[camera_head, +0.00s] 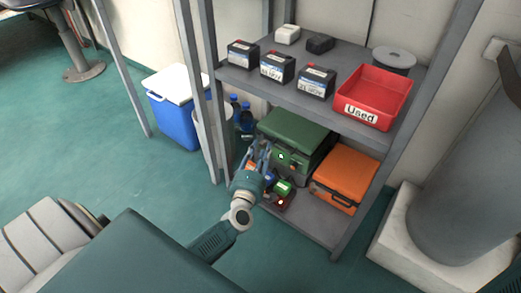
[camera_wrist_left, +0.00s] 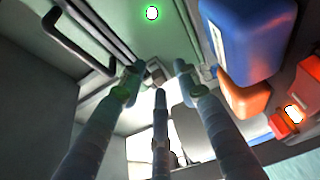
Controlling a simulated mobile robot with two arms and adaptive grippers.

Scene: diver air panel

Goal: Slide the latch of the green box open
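The green box (camera_head: 298,130) sits on the lower shelf, its lid closed. In the left wrist view its green face (camera_wrist_left: 165,35) fills the top, with a dark handle (camera_wrist_left: 72,38) at the upper left. A small grey metal piece that looks like the latch (camera_wrist_left: 155,72) shows between my fingertips. My left gripper (camera_head: 260,155) is at the front of the box. In the left wrist view its fingers (camera_wrist_left: 158,78) are spread around the metal piece, with gaps between them. Whether any finger touches it I cannot tell. My right gripper is not in view.
An orange case (camera_head: 345,172) stands right of the green box. Small coloured items (camera_head: 283,188) lie before it, close to my gripper; a blue item (camera_wrist_left: 248,40) is near the fingers. Batteries (camera_head: 278,67) and a red "Used" bin (camera_head: 375,92) occupy the shelf above. Shelf posts flank the space.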

